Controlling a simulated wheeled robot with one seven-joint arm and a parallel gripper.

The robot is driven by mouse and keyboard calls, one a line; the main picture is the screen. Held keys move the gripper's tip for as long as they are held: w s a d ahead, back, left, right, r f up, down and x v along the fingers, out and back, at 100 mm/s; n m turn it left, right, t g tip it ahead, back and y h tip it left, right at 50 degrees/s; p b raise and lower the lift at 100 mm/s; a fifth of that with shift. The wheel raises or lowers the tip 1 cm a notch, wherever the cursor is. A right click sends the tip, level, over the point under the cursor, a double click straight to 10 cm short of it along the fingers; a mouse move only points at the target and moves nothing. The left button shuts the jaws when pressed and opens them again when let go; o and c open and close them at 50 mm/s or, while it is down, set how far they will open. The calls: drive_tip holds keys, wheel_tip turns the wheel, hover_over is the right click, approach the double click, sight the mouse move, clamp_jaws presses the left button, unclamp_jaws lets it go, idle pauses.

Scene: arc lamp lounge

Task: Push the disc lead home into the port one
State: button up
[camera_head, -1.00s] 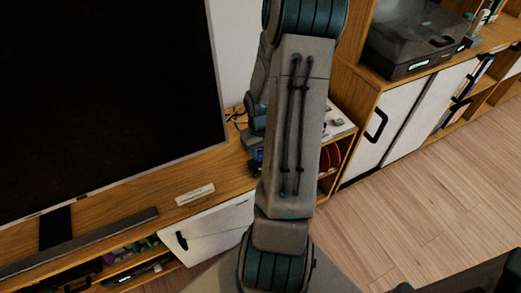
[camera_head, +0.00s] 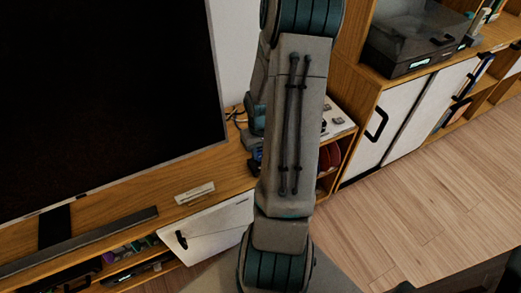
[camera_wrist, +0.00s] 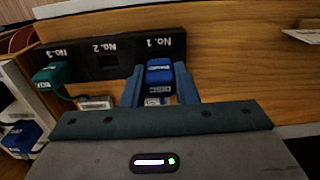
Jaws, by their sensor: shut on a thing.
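In the wrist view my gripper (camera_wrist: 159,80) is shut on a blue plug (camera_wrist: 159,68), its two blue-grey fingers on either side of it. The plug sits right at port one of the dark port strip (camera_wrist: 112,62), below the label "No. 1", which reads upside down. How deep the plug sits in the port cannot be told. Port two (camera_wrist: 106,62) looks empty. A green plug (camera_wrist: 55,75) is at port three. In the head view my arm hides the gripper and the ports.
A wooden cabinet (camera_head: 150,205) carries a large dark screen (camera_head: 100,90). A white door (camera_head: 207,230) stands ajar below. A turntable (camera_head: 425,40) sits on the right-hand cabinet. In the wrist view a dark blue object (camera_wrist: 22,137) lies at the left.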

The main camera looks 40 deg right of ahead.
drive_tip(key=shift+f+b, duration=0.95)
drive_tip(key=shift+f, duration=0.35)
drive_tip(key=o, duration=1.1)
drive_tip(key=shift+r, duration=0.15)
wheel_tip(320, 180, up, 14)
drive_tip(key=p, duration=0.3)
drive_tip(key=shift+f, duration=0.2)
drive_tip(key=s+a+r+t+p, duration=0.1)
drive_tip(key=s+a+r+p, duration=0.1)
drive_tip(key=a+r, duration=0.5)
drive_tip(key=s+a+r+n+t+p, duration=0.1)
drive_tip(key=s+a+r+p, duration=0.2)
drive_tip(key=a+r+p, duration=0.2)
drive_tip(key=s+a+r+n+p, duration=0.1)
drive_tip(key=a+r+p, duration=0.3)
drive_tip(key=a+r, duration=0.6)
drive_tip(key=shift+s+a+r+t, duration=0.2)
drive_tip(key=shift+s+r, duration=0.15)
drive_tip(key=shift+r, duration=0.2)
drive_tip(key=shift+s+a+r+t, duration=0.1)
drive_tip(key=shift+s+r+t, duration=0.15)
drive_tip(key=shift+r, duration=0.25)
